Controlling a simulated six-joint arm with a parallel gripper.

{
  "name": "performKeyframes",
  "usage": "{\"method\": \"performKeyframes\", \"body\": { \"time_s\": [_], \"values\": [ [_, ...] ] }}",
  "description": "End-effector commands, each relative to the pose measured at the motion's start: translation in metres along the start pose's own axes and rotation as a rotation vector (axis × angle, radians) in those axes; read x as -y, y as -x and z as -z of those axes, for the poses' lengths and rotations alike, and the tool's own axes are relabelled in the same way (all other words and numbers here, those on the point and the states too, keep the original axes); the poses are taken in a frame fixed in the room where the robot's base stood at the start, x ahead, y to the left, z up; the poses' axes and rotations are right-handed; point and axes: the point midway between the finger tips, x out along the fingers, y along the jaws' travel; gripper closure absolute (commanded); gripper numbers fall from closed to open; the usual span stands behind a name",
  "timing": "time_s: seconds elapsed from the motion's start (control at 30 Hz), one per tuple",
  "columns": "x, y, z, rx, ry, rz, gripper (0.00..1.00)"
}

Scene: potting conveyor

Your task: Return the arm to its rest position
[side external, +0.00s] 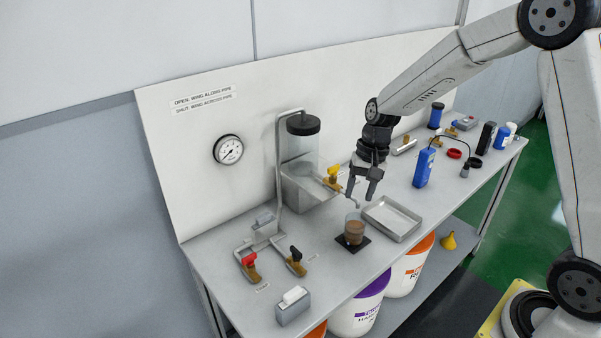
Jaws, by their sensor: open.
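My gripper (362,198) is open and empty. It points down above the bench, just behind and above a clear cup of brown liquid (354,230). The cup stands upright on a small black pad (353,246). My arm reaches in from the upper right, with its forearm sloping down to the gripper. The gripper's fingers overlap the area by a yellow-handled valve (333,174) and its thin outlet pipe; I cannot tell whether they touch.
A metal tray (392,219) lies right of the cup. A black-lidded clear tank (303,145) stands behind. Red (249,261) and black (296,254) valves are at the left. A blue bottle (424,167) and several small items crowd the right.

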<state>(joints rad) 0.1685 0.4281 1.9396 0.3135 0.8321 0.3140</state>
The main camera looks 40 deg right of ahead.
Motion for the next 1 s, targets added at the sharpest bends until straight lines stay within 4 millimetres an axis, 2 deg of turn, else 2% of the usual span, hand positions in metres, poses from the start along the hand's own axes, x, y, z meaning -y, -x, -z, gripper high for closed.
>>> {"method": "performKeyframes", "body": {
  "time_s": [0.03, 0.3, 0.53, 0.7, 1.0],
  "values": [
    [-0.004, 0.0, -0.011, -0.025, 0.051, -0.014, 0.49],
    [-0.03, -0.003, -0.062, -0.161, 0.353, -0.086, 0.49],
    [-0.052, -0.007, -0.1, -0.254, 0.596, -0.127, 0.49],
    [-0.062, -0.01, -0.115, -0.289, 0.698, -0.14, 0.49],
    [-0.064, -0.011, -0.118, -0.297, 0.725, -0.144, 0.49]
  ]
}}
